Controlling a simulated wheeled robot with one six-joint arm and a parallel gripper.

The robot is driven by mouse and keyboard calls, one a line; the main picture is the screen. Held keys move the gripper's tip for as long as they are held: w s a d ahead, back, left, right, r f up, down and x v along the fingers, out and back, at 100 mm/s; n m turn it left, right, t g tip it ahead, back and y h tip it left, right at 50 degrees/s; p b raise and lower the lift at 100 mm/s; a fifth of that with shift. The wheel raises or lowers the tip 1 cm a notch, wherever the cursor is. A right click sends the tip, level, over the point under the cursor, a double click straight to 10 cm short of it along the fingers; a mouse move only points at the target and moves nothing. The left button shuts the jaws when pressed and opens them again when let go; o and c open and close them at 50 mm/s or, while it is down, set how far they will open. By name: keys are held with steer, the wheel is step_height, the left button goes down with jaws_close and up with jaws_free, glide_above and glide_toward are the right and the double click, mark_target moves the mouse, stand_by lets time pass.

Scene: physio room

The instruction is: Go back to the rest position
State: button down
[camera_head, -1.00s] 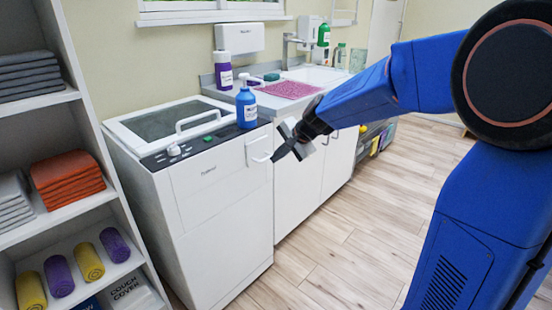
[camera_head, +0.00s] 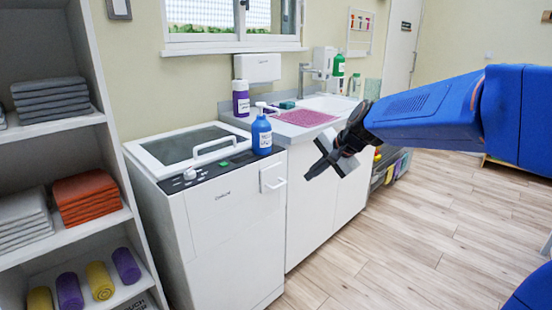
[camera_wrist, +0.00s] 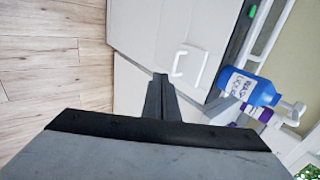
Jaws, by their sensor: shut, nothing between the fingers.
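My gripper (camera_head: 322,165) is at the end of my blue arm, in the air in front of the white cabinet under the sink. Its dark fingers are together and hold nothing; the wrist view also shows the closed fingers (camera_wrist: 162,98). The white unit (camera_head: 235,225) with a glazed lid and a front handle stands to the left of my gripper. A blue pump bottle (camera_head: 261,135) stands on the unit's top at its right edge. The bottle also shows in the wrist view (camera_wrist: 250,88). My gripper appears apart from all of these.
A shelf (camera_head: 75,235) on the left holds grey and orange towels (camera_head: 88,197) and rolled towels. A pink mat (camera_head: 305,117), a purple bottle (camera_head: 241,98) and a green bottle (camera_head: 339,65) are by the sink. The wooden floor (camera_head: 430,240) on the right is clear.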

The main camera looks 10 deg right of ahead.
steer(key=s+d+f+n+h, duration=0.1)
steer(key=s+d+f+n, duration=0.1)
steer(key=s, duration=0.9)
steer(key=s+d+f+n+g+h, duration=0.1)
steer(key=s+d+f+n+h, duration=0.1)
steer(key=s, duration=0.9)
steer(key=s+d+f+n+h, duration=0.1)
steer(key=s+d+f+n, duration=0.2)
steer(key=s, duration=0.8)
step_height(320, 180, down, 2)
steer(key=n, duration=0.3)
steer(key=shift+d+f+g+h, duration=0.15)
steer(key=shift+f+g+h, duration=0.15)
steer(key=shift+g, duration=0.1)
steer(key=shift+r, duration=0.1)
